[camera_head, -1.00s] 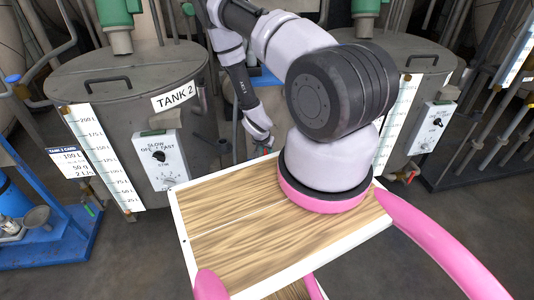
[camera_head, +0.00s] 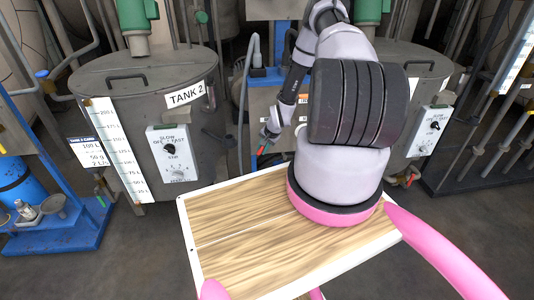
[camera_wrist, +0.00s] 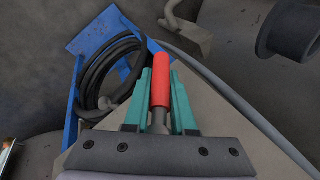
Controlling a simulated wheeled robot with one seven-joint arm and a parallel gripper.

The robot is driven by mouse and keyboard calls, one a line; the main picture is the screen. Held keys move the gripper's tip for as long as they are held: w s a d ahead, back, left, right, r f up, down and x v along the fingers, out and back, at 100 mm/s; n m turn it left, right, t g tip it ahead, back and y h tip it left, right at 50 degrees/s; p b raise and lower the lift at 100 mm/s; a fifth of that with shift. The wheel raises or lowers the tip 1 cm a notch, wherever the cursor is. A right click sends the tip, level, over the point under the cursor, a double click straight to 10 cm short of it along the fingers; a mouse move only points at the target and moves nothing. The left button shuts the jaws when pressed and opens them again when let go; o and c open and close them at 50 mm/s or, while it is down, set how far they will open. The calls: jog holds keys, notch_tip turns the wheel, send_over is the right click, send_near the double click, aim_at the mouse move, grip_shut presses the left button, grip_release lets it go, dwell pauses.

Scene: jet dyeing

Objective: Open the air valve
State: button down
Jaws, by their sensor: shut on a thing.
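In the wrist view, my gripper (camera_wrist: 160,76) has its two green fingers on either side of a red handle (camera_wrist: 161,82) with a dark grey stem, and is shut on it. The red handle points away from the gripper's base, between the fingers. Which part it belongs to is hidden behind the gripper body, so I cannot confirm the air valve or its position. In the head view, my gripper (camera_head: 267,139) is low between the two tanks, small and partly unclear, with a bit of red and green at its tip.
In the wrist view, a coiled black hose (camera_wrist: 98,72) lies in a blue holder (camera_wrist: 75,105), with a grey hose curving on the right. In the head view, Tank 2 (camera_head: 110,75) with its control box (camera_head: 172,155) stands left; another tank (camera_head: 415,60) stands right.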

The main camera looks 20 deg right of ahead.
jog(key=a+r+t+y, duration=0.1)
jog(key=y, duration=0.1)
jog(key=a+r+m+t+y, duration=0.1)
jog(key=y, duration=0.2)
jog(key=w+a+r+t+y, duration=0.1)
jog(key=y, duration=0.2)
jog(key=shift+a+r+m, duration=0.15)
jog(key=shift+r+m, duration=0.25)
jog(key=shift+a+r+m+t+y, duration=0.15)
jog(key=shift+r+t+y, duration=0.25)
jog(key=shift+y, duration=0.3)
jog(key=shift+a+r+m+t+y, duration=0.15)
jog(key=shift+r+t+y, duration=0.2)
jog(key=shift+y, duration=0.35)
jog(key=shift+r, duration=0.15)
jog(key=c, duration=0.8)
grip_release()
jog(key=shift+o, duration=0.2)
jog(key=v, duration=1)
jog(key=shift+s+d, duration=0.2)
jog(key=shift+d, duration=0.15)
